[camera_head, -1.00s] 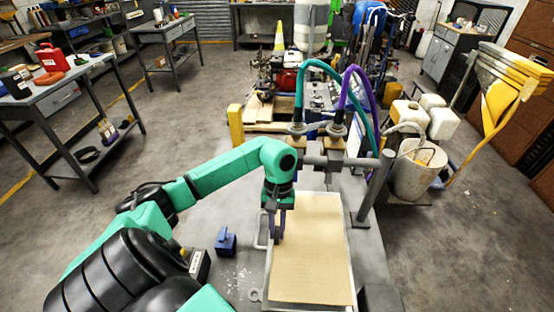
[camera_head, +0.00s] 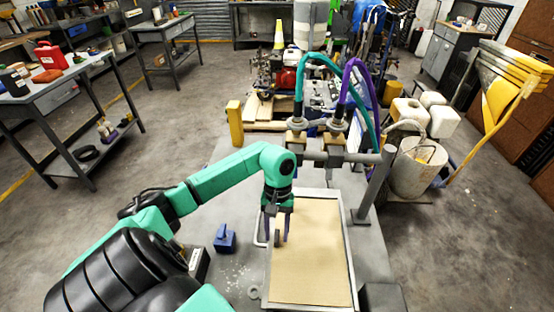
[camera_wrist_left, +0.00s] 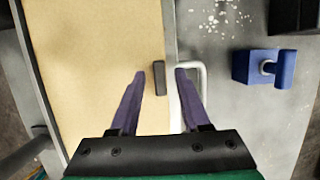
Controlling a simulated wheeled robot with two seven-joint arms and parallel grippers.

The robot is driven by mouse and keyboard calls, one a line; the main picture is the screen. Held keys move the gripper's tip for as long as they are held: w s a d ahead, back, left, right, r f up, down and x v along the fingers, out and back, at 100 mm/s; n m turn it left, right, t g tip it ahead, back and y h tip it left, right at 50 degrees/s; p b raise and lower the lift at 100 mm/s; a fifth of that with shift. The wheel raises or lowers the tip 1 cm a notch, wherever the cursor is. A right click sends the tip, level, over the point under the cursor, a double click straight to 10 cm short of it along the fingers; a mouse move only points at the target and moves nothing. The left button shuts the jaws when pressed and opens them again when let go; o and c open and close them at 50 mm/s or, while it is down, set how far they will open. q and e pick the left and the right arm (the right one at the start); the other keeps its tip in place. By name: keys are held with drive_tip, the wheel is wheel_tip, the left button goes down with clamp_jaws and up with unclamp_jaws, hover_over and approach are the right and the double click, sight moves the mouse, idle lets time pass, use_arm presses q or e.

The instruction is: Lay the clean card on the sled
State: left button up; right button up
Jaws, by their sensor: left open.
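The clean card (camera_head: 312,255) is a plain tan sheet. It lies flat inside the light metal rim of the sled (camera_head: 350,270), and bare rim shows along its far and right sides. The card also fills the left of the wrist view (camera_wrist_left: 95,65). A small dark grey tab (camera_wrist_left: 160,78) stands at its edge beside the sled's pale loop handle (camera_wrist_left: 201,85). My left gripper (camera_head: 277,238) has its purple fingers open, one on each side of the tab, with gaps between. The right gripper is not in view.
A blue block with a knob (camera_head: 225,239) stands on the grey bench left of the sled, near white specks. Behind the sled is a crossbar (camera_head: 345,160) with teal and purple hoses, held by a grey post (camera_head: 374,190) at the right.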

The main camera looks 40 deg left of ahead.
use_arm(q)
drive_tip(key=b+v, duration=0.2)
drive_tip(key=v, duration=0.3)
drive_tip(key=shift+w+a+r, duration=0.1)
drive_tip(key=shift+w, duration=0.15)
drive_tip(key=v, duration=0.6)
drive_tip(key=shift+r, duration=0.3)
drive_tip(key=shift+s+f, duration=0.1)
